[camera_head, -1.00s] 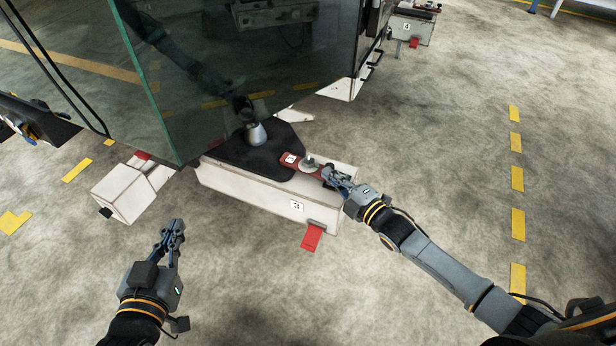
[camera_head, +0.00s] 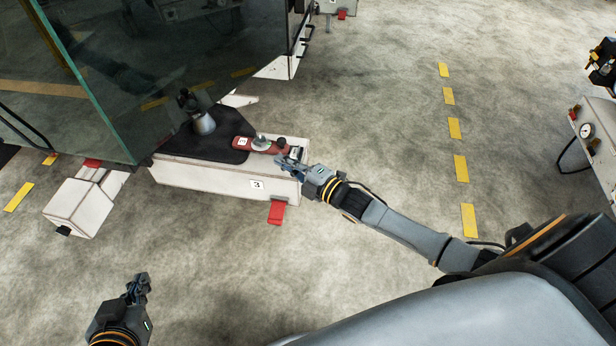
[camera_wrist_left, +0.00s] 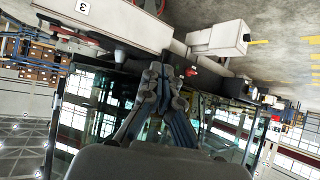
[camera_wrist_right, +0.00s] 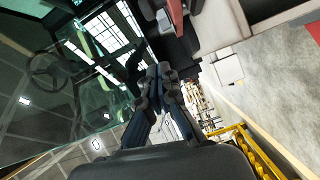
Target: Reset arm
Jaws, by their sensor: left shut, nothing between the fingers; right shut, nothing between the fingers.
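My right gripper (camera_head: 287,162) is shut and empty. In the head view it is at the right end of the white trolley block (camera_head: 205,180) marked 3, close to the red lever (camera_head: 262,145); I cannot tell whether it touches. It also shows shut in the right wrist view (camera_wrist_right: 161,75). My left gripper (camera_head: 138,285) is shut and empty over bare floor at the lower left of the head view. It also shows shut in the left wrist view (camera_wrist_left: 163,75).
The glass cab (camera_head: 130,100) stands on the trolley at the upper left. A smaller white block (camera_head: 80,205) juts out left of it. A red pedal (camera_head: 277,212) hangs off the trolley's front. A bench with a gauge (camera_head: 587,131) is at the right. Open floor lies between, with yellow dashes (camera_head: 460,168).

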